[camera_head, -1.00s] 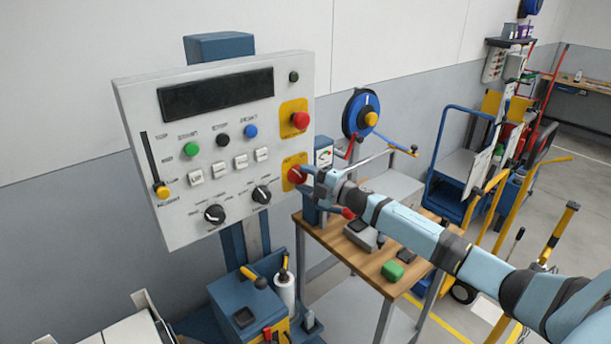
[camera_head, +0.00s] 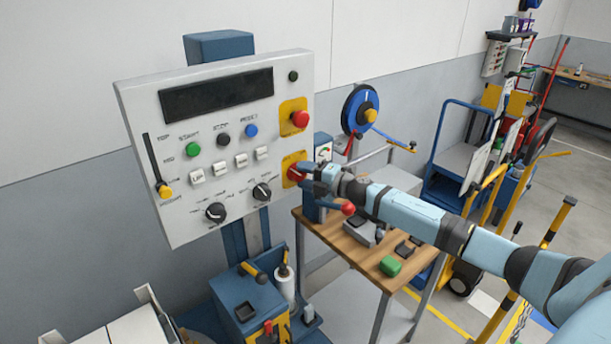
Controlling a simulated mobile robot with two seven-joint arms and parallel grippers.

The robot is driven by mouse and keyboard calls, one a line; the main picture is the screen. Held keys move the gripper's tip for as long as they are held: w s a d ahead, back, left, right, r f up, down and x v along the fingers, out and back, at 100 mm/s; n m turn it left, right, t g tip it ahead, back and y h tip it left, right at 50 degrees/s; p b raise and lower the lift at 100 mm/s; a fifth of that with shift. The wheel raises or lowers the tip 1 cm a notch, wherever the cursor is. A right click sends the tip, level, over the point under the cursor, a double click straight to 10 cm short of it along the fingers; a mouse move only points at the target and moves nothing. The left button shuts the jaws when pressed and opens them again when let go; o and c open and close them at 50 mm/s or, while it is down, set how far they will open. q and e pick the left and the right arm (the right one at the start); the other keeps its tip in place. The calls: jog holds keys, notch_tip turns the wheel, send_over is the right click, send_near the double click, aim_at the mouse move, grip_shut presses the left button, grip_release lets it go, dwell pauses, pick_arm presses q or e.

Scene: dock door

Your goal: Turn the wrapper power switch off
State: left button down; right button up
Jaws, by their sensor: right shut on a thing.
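The wrapper control panel (camera_head: 230,205) is a light grey box on a blue post. The power switch (camera_head: 294,174) is a red knob on a yellow plate at the panel's lower right. My right gripper (camera_head: 303,172) is shut on the red switch, with its arm coming in from the right. The fingers hide part of the knob, and its exact angle is hard to read. A red emergency button (camera_head: 300,118) on another yellow plate sits just above. My left gripper is not in view.
Two black dials (camera_head: 215,212), white rocker buttons and coloured push buttons (camera_head: 193,149) sit left of the switch. A wooden-topped table (camera_head: 352,258) with small tools stands below my right arm. A blue cart (camera_head: 440,185) stands farther right.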

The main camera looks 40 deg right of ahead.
jog(key=o, duration=0.9)
jog(key=shift+s+d+f, duration=0.1)
jog(key=shift+s+d, duration=0.15)
jog(key=shift+s, duration=0.1)
jog(key=b+v, duration=0.4)
jog(key=v, duration=0.9)
jog(key=shift+a, duration=0.1)
